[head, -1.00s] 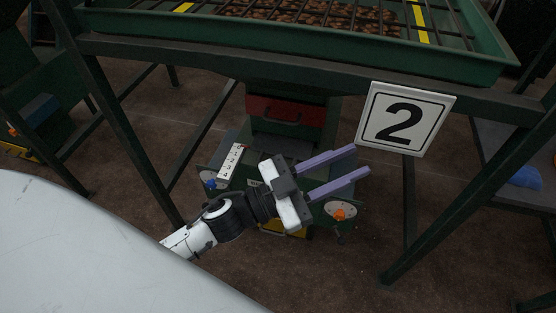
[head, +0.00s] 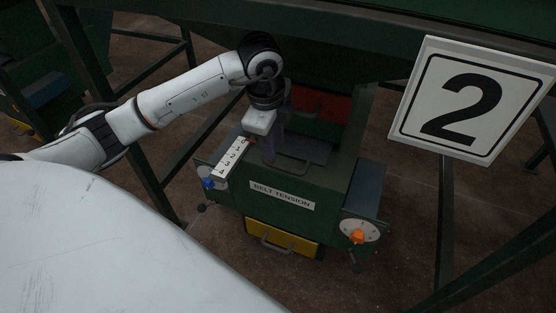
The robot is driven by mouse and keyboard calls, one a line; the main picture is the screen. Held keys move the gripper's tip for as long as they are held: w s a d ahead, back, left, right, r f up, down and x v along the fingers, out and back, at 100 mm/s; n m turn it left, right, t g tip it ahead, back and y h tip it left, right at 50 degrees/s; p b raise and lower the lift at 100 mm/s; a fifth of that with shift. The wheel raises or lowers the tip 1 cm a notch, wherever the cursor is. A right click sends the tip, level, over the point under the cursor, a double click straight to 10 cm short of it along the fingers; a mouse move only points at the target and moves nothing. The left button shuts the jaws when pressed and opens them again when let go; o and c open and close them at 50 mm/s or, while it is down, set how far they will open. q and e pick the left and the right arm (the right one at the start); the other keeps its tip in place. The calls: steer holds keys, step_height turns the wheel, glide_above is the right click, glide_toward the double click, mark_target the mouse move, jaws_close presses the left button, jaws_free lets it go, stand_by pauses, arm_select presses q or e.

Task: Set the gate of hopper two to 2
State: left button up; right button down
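The green unit of hopper two has a white number scale (head: 232,160) on its left side, with figures running to 4 at the near end. A small reddish mark shows by the scale's far end. A dark grey handle-like bar (head: 290,164) lies in front of the red panel (head: 330,106). My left gripper (head: 272,150) points down at this bar, beside the scale's far end. Its purple-grey fingers are dim and overlap in this view, so their opening and any contact with the bar are hidden. My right gripper is not in view.
The white "2" sign (head: 470,100) hangs at the right. A "BELT TENSION" label (head: 282,195), an orange knob (head: 357,237), a blue knob (head: 209,183) and a yellow drawer (head: 280,240) are on the unit. Green frame legs stand on both sides.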

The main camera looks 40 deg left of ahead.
mark_target(278, 165)
arm_select(q)
steer(key=f+b, duration=0.1)
steer(key=f, duration=0.2)
steer(key=w+f+b, duration=0.1)
steer(key=f, duration=0.3)
steer(key=shift+w+a, duration=0.1)
steer(key=shift+w, duration=0.1)
jaws_close()
